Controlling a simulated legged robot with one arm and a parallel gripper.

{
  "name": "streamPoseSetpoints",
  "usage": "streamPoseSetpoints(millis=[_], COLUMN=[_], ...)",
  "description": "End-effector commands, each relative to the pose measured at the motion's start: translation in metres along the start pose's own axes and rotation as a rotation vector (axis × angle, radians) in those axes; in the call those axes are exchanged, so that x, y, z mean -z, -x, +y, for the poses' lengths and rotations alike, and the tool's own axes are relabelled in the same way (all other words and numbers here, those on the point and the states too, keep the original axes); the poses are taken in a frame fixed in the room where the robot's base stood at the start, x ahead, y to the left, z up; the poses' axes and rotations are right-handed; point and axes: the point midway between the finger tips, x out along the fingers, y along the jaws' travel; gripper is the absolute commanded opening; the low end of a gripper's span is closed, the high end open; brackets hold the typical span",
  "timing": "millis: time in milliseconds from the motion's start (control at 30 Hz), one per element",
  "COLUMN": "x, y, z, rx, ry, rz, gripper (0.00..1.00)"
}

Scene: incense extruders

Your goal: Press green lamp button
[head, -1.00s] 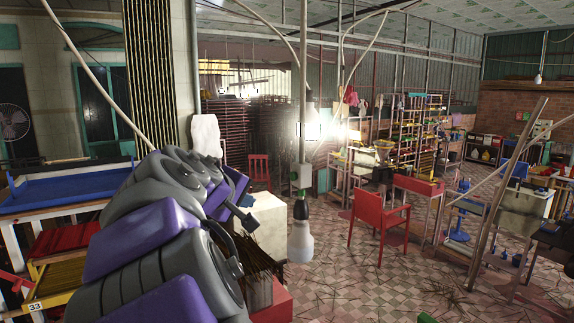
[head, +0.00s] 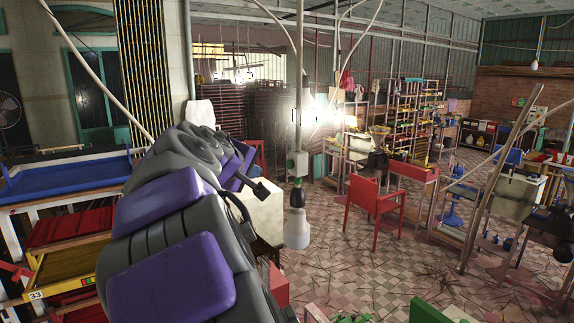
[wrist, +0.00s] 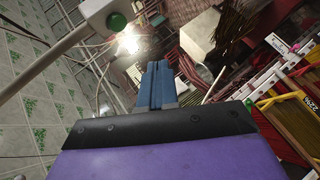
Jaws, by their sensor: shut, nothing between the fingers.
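The green lamp button (head: 290,164) sits on a small white switch box (head: 301,160) on a pale vertical pole in the head view. A white bulb (head: 297,228) in a dark socket hangs below the box. In the wrist view the round green button (wrist: 116,21) is large at upper left, on the face of the white box (wrist: 98,12). My gripper (wrist: 157,68) is shut and empty, its blue fingers pressed together. Its tips show below and right of the button and appear apart from it. In the head view my arm hides part of the scene left of the pole.
A red chair (head: 374,197) stands right of the pole on the tiled floor. A pale block (head: 262,212) stands behind my arm's end. Slanting wooden poles (head: 500,180) and benches stand at right. A blue tray table (head: 70,183) is at left.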

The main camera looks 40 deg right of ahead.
Motion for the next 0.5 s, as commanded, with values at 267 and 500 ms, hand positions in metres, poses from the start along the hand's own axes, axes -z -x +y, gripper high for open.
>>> streamPoseSetpoints(millis=[267,500], x=[-0.019,-0.026], y=[-0.025,-0.036], z=[0.018,0.025], rx=[0.003,0.002], ry=[0.0,0.001], rz=[-0.005,-0.001], gripper=[0.0,0.0])
